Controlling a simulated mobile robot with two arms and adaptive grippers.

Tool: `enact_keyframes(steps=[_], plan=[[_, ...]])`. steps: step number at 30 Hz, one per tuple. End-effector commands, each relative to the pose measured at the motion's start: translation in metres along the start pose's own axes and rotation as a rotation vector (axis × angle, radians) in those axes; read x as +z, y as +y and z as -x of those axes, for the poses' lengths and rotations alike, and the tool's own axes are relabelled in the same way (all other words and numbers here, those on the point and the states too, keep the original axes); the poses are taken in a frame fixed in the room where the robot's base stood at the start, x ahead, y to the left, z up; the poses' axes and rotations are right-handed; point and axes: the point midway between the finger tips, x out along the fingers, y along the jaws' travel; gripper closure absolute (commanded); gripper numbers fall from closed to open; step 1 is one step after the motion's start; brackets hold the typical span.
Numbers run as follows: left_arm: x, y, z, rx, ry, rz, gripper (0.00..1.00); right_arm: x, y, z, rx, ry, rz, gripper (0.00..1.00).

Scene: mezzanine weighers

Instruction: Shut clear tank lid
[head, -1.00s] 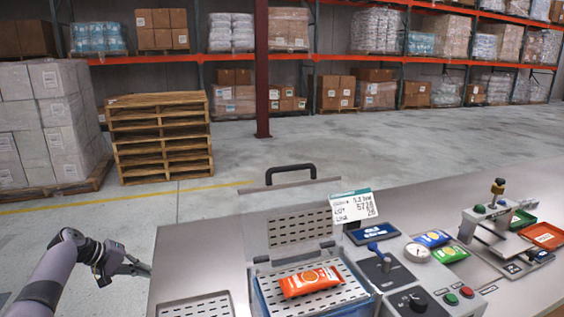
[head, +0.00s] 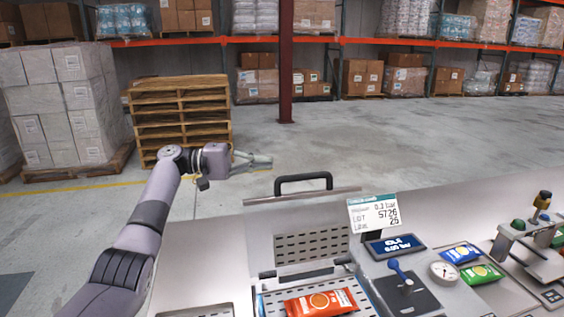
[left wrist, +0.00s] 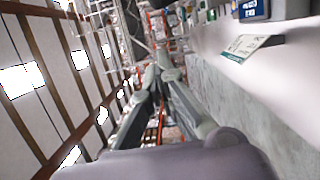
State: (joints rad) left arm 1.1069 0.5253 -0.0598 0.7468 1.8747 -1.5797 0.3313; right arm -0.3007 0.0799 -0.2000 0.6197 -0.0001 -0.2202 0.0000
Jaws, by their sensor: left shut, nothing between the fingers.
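The clear tank lid (head: 262,222) stands raised and open at the back of the tank in the head view. A black handle (head: 303,179) tops its upper edge. Below it, the open tank (head: 268,300) has a perforated plate, with an orange packet (head: 320,302) lying on it. My left gripper (head: 264,163) is shut and empty, in the air to the left of the handle and a little higher, not touching it. Its fingers also show in the left wrist view (left wrist: 160,72). My right gripper is not in view.
Blue (head: 461,254) and green packets (head: 482,273) lie farther right. Pallets (head: 180,112) and boxes stand on the floor behind.

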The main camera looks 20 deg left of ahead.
Motion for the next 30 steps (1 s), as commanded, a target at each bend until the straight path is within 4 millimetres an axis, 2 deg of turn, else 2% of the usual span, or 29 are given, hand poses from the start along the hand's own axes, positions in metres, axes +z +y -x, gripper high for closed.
enact_keyframes(steps=[1, 5, 18, 30], plan=[[0.001, 0.004, -0.013, 0.0, -0.004, 0.001, 1.0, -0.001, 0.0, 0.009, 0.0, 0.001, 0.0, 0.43], [0.001, 0.004, -0.042, -0.001, -0.003, 0.002, 1.0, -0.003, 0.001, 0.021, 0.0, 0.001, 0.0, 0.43], [0.035, 0.0, -0.047, -0.002, 0.002, 0.001, 1.0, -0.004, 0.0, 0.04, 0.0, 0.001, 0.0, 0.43], [0.038, -0.001, -0.048, -0.001, 0.003, 0.001, 1.0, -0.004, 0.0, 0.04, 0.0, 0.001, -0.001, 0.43]])
